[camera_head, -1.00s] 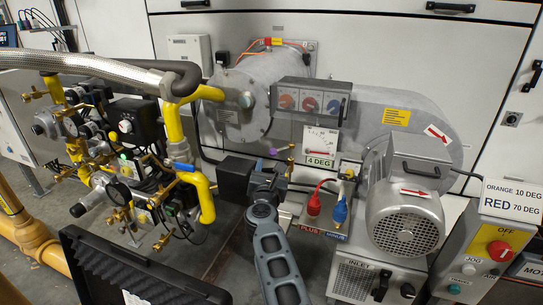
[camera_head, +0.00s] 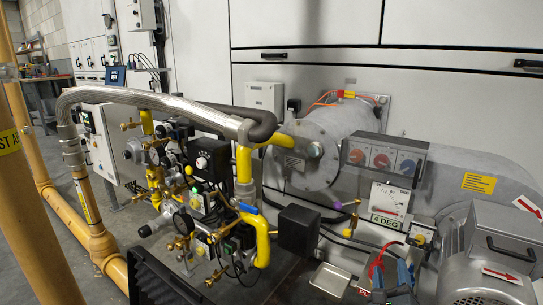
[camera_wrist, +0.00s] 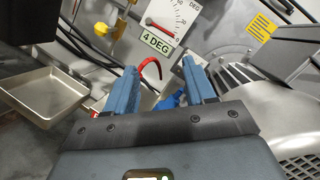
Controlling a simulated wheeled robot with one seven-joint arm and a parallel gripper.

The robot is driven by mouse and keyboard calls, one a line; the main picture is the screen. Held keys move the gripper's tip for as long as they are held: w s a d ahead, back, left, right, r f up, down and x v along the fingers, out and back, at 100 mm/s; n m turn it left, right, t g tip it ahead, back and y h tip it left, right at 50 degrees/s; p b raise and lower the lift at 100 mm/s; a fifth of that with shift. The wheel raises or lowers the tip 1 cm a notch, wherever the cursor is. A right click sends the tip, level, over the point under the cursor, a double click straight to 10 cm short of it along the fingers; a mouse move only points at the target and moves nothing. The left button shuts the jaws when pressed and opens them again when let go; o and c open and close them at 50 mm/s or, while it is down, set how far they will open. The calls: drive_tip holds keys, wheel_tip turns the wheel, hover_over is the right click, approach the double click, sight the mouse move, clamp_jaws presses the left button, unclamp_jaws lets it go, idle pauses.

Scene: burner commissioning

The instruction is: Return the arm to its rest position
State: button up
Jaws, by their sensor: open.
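My gripper shows in the wrist view (camera_wrist: 160,82) with its two blue fingers spread apart and nothing between them. Behind the fingers are a red lead (camera_wrist: 151,68) and a blue plug (camera_wrist: 168,102); I cannot tell the exact gap to them. In the head view only a small part of my gripper (camera_head: 396,284) shows at the bottom edge, near the red lead (camera_head: 378,262). The rest of my arm is out of the head view. A dial with a "4 DEG" label (camera_head: 388,220) stands behind the gripper; the label also shows in the wrist view (camera_wrist: 156,41).
A metal tray (camera_head: 330,278) lies left of the gripper, beside a black box (camera_head: 298,230). The grey motor (camera_head: 490,265) stands close on the right. Yellow pipes and valves (camera_head: 205,190) fill the left.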

drive_tip(key=s+d+f+n+y, duration=0.1)
drive_tip(key=s+n+y, duration=0.1)
drive_tip(key=s+n, duration=0.9)
drive_tip(key=s+d+f+n+y, duration=0.15)
drive_tip(key=s+n, duration=0.45)
drive_tip(key=s, duration=0.8)
drive_tip(key=s+a+r+n+g+y, duration=0.1)
drive_tip(key=s+a+r+n, duration=0.2)
drive_tip(key=s+n, duration=0.35)
drive_tip(key=s+a+r+n+g+y, duration=0.1)
drive_tip(key=s+a+r+n, duration=0.25)
drive_tip(key=s, duration=0.65)
drive_tip(key=s+a+r+n+g+y, duration=0.1)
drive_tip(key=s+a+r+n+g, duration=0.2)
drive_tip(key=s, duration=0.6)
wheel_tip(320, 180, up, 27)
drive_tip(key=n+t+p, duration=0.1)
drive_tip(key=p, duration=2.4)
drive_tip(key=shift+w+f+p, duration=0.15)
drive_tip(key=shift+f+p, duration=0.05)
drive_tip(key=shift+p, duration=0.2)
